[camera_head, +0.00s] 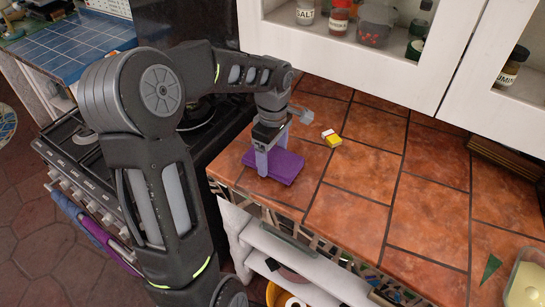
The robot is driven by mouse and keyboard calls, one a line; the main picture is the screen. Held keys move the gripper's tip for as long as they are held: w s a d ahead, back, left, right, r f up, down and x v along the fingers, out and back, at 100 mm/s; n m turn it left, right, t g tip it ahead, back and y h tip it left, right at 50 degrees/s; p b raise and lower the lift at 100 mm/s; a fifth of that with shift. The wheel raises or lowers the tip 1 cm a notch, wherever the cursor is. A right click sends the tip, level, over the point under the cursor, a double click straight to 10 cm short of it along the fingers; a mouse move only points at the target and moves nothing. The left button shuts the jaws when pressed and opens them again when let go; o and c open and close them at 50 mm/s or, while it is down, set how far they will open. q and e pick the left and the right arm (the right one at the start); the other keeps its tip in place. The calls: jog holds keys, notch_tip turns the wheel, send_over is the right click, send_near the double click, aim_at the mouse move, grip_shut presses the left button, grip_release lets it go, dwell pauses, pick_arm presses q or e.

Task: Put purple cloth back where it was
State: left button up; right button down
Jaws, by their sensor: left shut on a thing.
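A folded purple cloth (287,170) lies flat on the tiled counter near its left front edge. My left gripper (270,160) reaches down from above and is shut on the cloth; its fingers hide part of it. The cloth appears to rest on the tiles, though a small gap under it cannot be ruled out. My right gripper is not in view.
A small yellow and white item (331,138) lies on the counter just right of the gripper. The stove (85,170) is at the left, with blue and purple fabric (106,244) hanging at its front. White cabinets (400,90) overhang the back. The middle counter is clear.

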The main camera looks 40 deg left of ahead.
aim_at(272, 157)
pick_arm(q)
jog(key=shift+f, duration=0.65)
jog(key=o, duration=1.3)
jog(key=shift+f, duration=0.15)
notch_tip(272, 157, up, 12)
jog(key=b, duration=0.1)
jog(key=shift+r, duration=0.2)
jog(key=shift+s+f, duration=0.1)
